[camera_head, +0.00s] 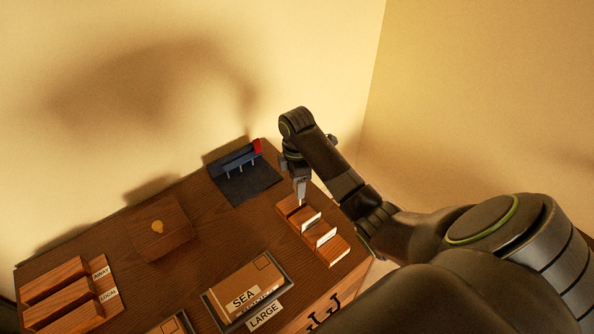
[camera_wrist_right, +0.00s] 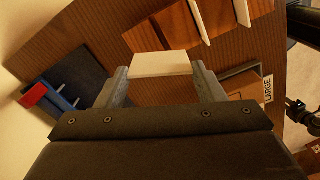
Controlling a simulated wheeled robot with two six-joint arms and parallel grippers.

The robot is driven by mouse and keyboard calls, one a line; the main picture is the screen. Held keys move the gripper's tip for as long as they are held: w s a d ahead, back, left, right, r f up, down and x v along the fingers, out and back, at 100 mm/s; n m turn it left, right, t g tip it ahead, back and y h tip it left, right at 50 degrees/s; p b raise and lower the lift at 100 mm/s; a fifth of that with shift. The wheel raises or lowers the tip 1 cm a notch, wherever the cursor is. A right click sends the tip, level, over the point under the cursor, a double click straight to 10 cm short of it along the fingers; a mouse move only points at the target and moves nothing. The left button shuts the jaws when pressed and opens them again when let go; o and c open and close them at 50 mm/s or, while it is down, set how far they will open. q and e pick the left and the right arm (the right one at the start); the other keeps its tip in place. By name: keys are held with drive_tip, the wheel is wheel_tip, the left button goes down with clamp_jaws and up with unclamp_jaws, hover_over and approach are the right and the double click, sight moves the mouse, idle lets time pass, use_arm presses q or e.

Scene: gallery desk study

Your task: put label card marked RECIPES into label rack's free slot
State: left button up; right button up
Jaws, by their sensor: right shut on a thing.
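The label rack (camera_head: 332,250) is a row of wooden blocks at the right end of the desk, with white cards standing between blocks. In the right wrist view, the rack (camera_wrist_right: 148,38) shows with two cards (camera_wrist_right: 199,20) in it. My right gripper (camera_head: 301,202) is over the rack's far end. In the wrist view, my right gripper (camera_wrist_right: 163,80) is shut on a pale card (camera_wrist_right: 160,64), held by its sides beside the end block. Its marking is not readable, and I cannot tell whether its lower edge is in a slot. My left gripper is out of view.
A blue holder with a red end (camera_head: 238,160) stands on a dark mat behind the rack. A tray with a SEA parcel (camera_head: 243,299) and LARGE label is in front. Wooden slots labelled AWAY and LOCAL (camera_head: 60,290) are at left. A square wooden panel (camera_head: 160,230) lies between.

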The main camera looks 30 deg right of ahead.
drive_tip(key=m, duration=0.2)
drive_tip(key=r+m+p, duration=0.1)
drive_tip(key=m, duration=0.2)
drive_tip(key=shift+s+p, duration=0.1)
drive_tip(key=shift+p, duration=0.2)
drive_tip(key=m+p, duration=0.1)
drive_tip(key=m, duration=0.1)
drive_tip(key=shift+r+m, duration=0.2)
drive_tip(key=shift+m, duration=0.2)
drive_tip(key=m, duration=0.2)
drive_tip(key=m+p, duration=0.1)
drive_tip(key=m, duration=0.2)
drive_tip(key=shift+s+r+m, duration=0.1)
drive_tip(key=shift+r+m, duration=0.15)
drive_tip(key=shift+m, duration=0.05)
wheel_tip(320, 180, down, 5)
drive_tip(key=b, duration=0.6)
drive_tip(key=shift+f, duration=0.2)
drive_tip(key=shift+f+b, duration=1)
drive_tip(key=shift+f, duration=1.6)
drive_tip(key=o, duration=1)
drive_tip(key=shift+o, duration=0.2)
drive_tip(key=shift+r, duration=0.1)
